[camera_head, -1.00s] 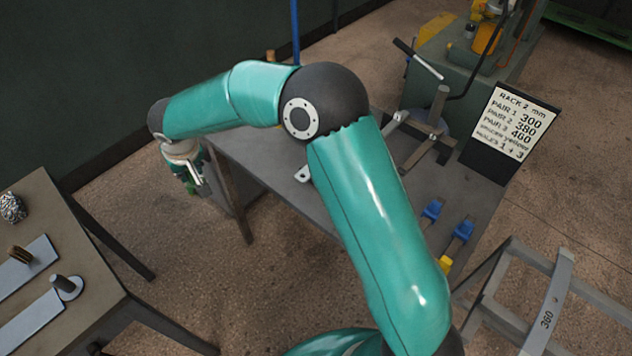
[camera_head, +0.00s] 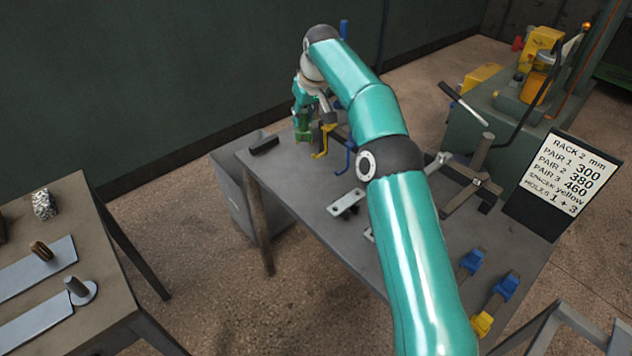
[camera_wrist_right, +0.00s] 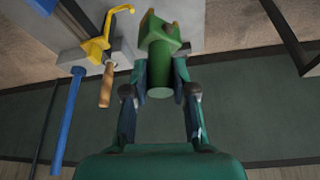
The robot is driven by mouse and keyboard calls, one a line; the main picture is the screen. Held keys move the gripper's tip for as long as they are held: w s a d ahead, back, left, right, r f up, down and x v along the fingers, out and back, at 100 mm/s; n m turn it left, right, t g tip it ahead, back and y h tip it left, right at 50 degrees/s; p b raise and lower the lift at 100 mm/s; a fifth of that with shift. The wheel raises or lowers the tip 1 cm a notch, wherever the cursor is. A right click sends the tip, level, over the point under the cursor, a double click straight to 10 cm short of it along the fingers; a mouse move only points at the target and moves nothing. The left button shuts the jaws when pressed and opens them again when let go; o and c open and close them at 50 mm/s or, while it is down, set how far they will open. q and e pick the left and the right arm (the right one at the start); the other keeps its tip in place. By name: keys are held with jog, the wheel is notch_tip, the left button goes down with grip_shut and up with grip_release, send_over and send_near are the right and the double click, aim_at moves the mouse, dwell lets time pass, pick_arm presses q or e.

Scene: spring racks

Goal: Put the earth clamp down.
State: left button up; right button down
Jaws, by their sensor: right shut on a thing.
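The green earth clamp (camera_head: 303,130) is held in my right gripper (camera_head: 308,108) over the far left end of the grey bench (camera_head: 300,205). In the right wrist view the clamp (camera_wrist_right: 160,75) sits between the two fingers of the gripper (camera_wrist_right: 160,62), which are shut on it. Its blocky end points away from the palm, toward the bench top. I cannot tell whether it touches the bench. My left gripper is not in view.
A yellow hooked tool (camera_head: 323,143) and a blue bar (camera_head: 347,158) are close beside the clamp. A black block (camera_head: 264,146) lies to its left. A plate with holes (camera_head: 346,202) lies nearer. The sign (camera_head: 563,187) stands at the right.

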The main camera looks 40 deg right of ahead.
jog(key=shift+f+b, duration=0.45)
jog(key=shift+f, duration=7.55)
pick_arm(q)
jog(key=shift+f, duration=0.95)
pick_arm(e)
jog(key=c, duration=0.9)
grip_release()
jog(key=shift+f, duration=0.1)
jog(key=shift+c, duration=0.2)
